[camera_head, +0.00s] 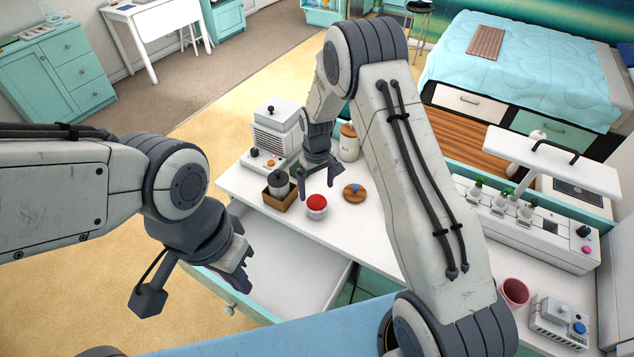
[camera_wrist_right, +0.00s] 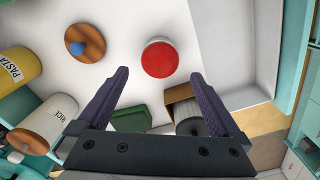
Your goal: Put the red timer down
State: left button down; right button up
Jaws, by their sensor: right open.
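The red timer (camera_head: 317,202), a round white body with a red top, stands on the white counter (camera_head: 352,219). It also shows in the right wrist view (camera_wrist_right: 160,59), ahead of the fingertips and clear of them. My right gripper (camera_head: 318,185) is open and empty just behind and above the timer; its two spread fingers (camera_wrist_right: 158,85) have nothing between them. My left gripper (camera_head: 247,268) is off to the left, above the open drawer's side, with its fingers apart and nothing visible in them.
A wooden lid with a blue knob (camera_head: 354,192) lies right of the timer. A brown box with a dark canister (camera_head: 279,188) stands left of it. Pasta (camera_wrist_right: 18,67) and rice (camera_wrist_right: 50,124) jars stand close by. An open drawer (camera_head: 290,255) juts out in front.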

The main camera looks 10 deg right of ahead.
notch_tip(320, 180, up, 3)
jog(key=shift+r+b, duration=0.15)
jog(key=shift+b, duration=0.25)
jog(key=s+a+r+n, duration=0.2)
jog(key=s+a+r, duration=0.8)
jog(key=s+r, duration=0.5)
jog(key=s, duration=0.8)
jog(key=s+r+n+y, duration=0.1)
jog(key=s+r, duration=0.1)
jog(key=s, duration=0.7)
jog(key=shift+s+r+n, duration=0.3)
jog(key=shift+s, duration=0.05)
jog(key=shift+a, duration=0.1)
notch_tip(320, 180, down, 3)
jog(key=b, duration=0.3)
